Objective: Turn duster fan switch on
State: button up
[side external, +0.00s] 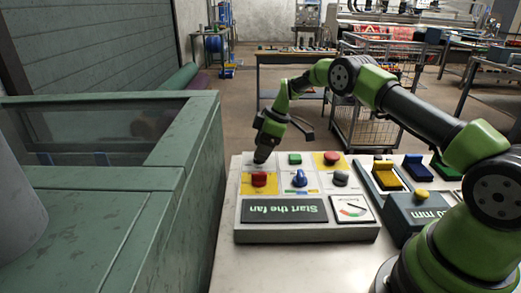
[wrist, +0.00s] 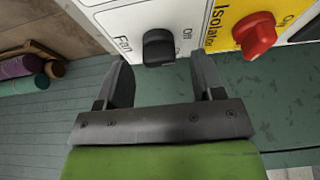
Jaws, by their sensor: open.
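The fan switch (wrist: 158,47) is a black rotary knob on a white panel marked "Fan", with "Off" lettered at its right in the wrist view. My gripper (wrist: 163,74) is open, its two dark fingers spread on either side below the knob, with nothing between them. I cannot tell whether they touch the panel. In the side view my gripper (side external: 261,157) points down at the back left corner of the control box (side external: 307,235) and hides the fan switch there. A red isolator knob (wrist: 256,36) on a yellow plate is right of the fan switch.
A green machine (side external: 180,150) stands close at left.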

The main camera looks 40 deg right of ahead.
jog(key=shift+w+a+f, duration=0.2)
jog(key=shift+f, duration=0.4)
jog(key=c, duration=0.9)
jog(key=shift+c, duration=0.2)
jog(key=shift+m, duration=0.3)
jog(key=m+h, duration=0.1)
jog(key=m, duration=0.1)
jog(key=m+t+h, duration=0.1)
jog(key=m, duration=0.2)
jog(key=shift+s+a, duration=0.1)
jog(key=m+h, duration=0.2)
jog(key=m, duration=0.4)
jog(key=shift+m, duration=0.3)
